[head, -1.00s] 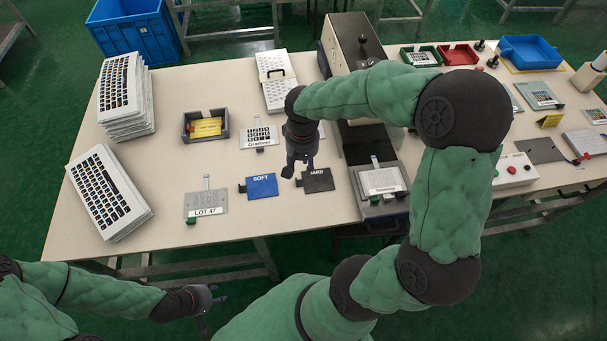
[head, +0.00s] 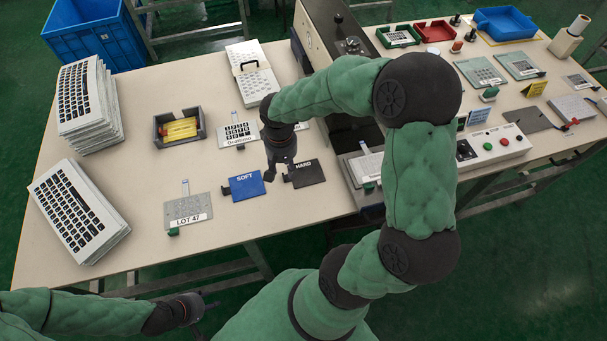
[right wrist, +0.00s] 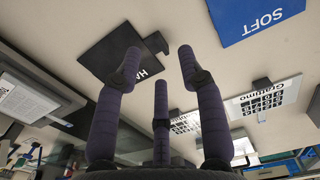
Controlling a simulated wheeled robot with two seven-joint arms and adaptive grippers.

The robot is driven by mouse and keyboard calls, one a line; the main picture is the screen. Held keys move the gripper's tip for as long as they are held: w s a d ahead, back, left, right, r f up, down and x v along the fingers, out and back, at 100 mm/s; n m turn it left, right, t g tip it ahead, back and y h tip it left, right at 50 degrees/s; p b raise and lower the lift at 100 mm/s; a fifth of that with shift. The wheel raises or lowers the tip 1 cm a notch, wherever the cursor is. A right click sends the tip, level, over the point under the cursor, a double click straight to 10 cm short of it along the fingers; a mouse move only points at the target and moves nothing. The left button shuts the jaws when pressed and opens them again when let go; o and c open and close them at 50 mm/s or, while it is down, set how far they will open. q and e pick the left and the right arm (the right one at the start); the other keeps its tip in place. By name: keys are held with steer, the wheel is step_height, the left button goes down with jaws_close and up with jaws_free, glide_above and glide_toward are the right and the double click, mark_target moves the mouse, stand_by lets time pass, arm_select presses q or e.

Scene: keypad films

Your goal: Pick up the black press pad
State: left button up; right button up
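The black press pad (head: 307,174), marked HARD, lies flat on the table to the right of the blue pad (head: 244,186) marked SOFT. A small black tab shows at its left edge. My right gripper (head: 277,177) hangs above the gap between the two pads, close to the black pad's tab. In the right wrist view the black pad (right wrist: 105,52) shows behind the left finger, which covers part of its label. The right gripper's fingers (right wrist: 160,75) are spread with nothing between them. My left gripper (head: 208,308) is empty and apart from the table, at the lower left.
A lettered card (head: 238,132), a LOT 47 plate (head: 187,208) and a grey tray with yellow contents (head: 157,126) lie nearby. The press (head: 322,35) stands behind my right arm. A control box (head: 495,145) is at the right. Keyboards (head: 78,210) are stacked at the left.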

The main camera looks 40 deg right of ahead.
mark_target(284, 174)
step_height(284, 174, down, 5)
steer(key=shift+w+d+r+b, duration=0.1)
steer(key=shift+b, duration=0.9)
steer(key=shift+r, duration=0.1)
steer(key=shift+c, duration=0.3)
jaws_close()
